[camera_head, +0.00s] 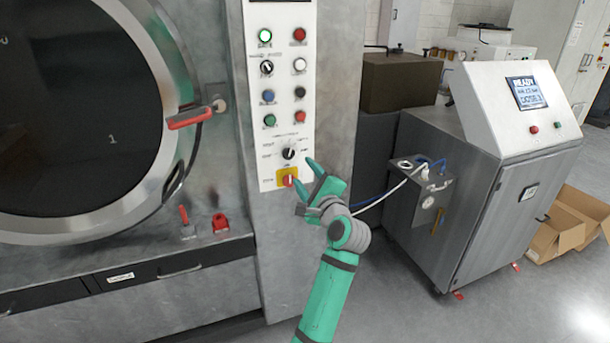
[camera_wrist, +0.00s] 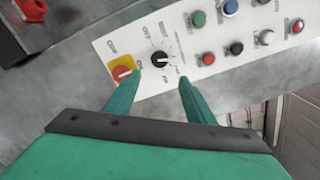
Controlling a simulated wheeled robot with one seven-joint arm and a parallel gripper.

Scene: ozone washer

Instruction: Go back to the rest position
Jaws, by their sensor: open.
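My gripper (camera_head: 300,173) is green, open and empty, in front of the lower part of the washer's white control panel (camera_head: 273,85). In the wrist view the two fingers of my gripper (camera_wrist: 158,85) are spread apart, pointing at the panel. The black selector knob (camera_head: 288,154) lies beyond the gap between the fingers in the wrist view (camera_wrist: 159,59). The red knob on a yellow plate (camera_head: 288,181) is beside the left finger in the wrist view (camera_wrist: 122,72). I cannot tell whether a fingertip touches the panel.
The washer's round door (camera_head: 80,110) with a red handle (camera_head: 190,118) is at left. A grey ozone cabinet (camera_head: 480,190) with a lit screen (camera_head: 526,92) stands at right, with hoses at its side. Cardboard boxes (camera_head: 565,225) lie beyond it. Grey floor (camera_head: 400,300) is open in front.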

